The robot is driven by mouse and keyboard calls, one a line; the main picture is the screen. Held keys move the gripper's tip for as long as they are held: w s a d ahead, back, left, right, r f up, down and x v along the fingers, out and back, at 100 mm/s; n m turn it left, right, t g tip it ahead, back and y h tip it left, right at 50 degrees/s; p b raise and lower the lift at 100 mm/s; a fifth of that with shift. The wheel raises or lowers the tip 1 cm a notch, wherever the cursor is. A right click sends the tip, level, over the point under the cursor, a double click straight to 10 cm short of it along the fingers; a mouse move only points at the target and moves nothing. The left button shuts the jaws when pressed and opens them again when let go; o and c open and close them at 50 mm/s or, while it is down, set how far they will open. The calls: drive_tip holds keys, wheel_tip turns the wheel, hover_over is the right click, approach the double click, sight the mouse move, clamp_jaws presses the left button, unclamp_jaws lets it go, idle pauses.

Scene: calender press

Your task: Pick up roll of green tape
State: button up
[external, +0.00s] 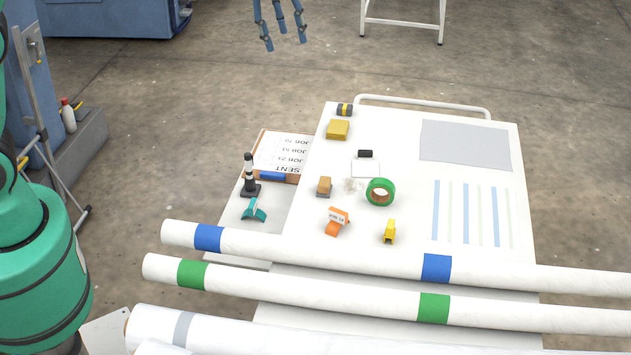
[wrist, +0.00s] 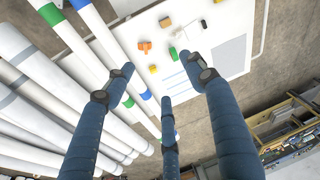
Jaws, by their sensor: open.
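A roll of green tape (external: 371,191) with a brown core lies on the white cart top (external: 300,235), near its middle. In the wrist view a small green shape, probably the tape roll (wrist: 173,53), shows between and beyond my fingers. My gripper (external: 285,40) has blue jointed fingers spread apart with nothing between them. It hangs at the top of the external view, well apart from the tape. In the wrist view my gripper (wrist: 160,75) reaches toward the cart, and its fingers hide parts of the scene.
Around the tape are an orange dispenser (external: 337,219), a yellow item (external: 389,232), a tan block (external: 324,185) and a yellow block (external: 338,129). Long white rolls (external: 330,258) cross the cart's front. A grey sheet (external: 465,145) lies at the back right.

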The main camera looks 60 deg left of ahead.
drive_tip(key=w+d+f+m, duration=0.1)
drive_tip(key=w+d+f, duration=0.2)
drive_tip(key=w+f, duration=0.55)
drive_tip(key=m+g, duration=0.3)
approach(381, 182)
drive_tip(key=shift+s, duration=0.25)
drive_tip(key=shift+d+f, duration=0.1)
drive_tip(key=shift+f, duration=0.25)
drive_tip(key=shift+f+b, duration=0.35)
drive_tip(key=shift+f, duration=3.9)
drive_tip(key=shift+f, duration=0.2)
drive_tip(key=shift+w+f+b, duration=0.15)
drive_tip(key=shift+f+b, duration=0.3)
drive_tip(key=shift+f, duration=2)
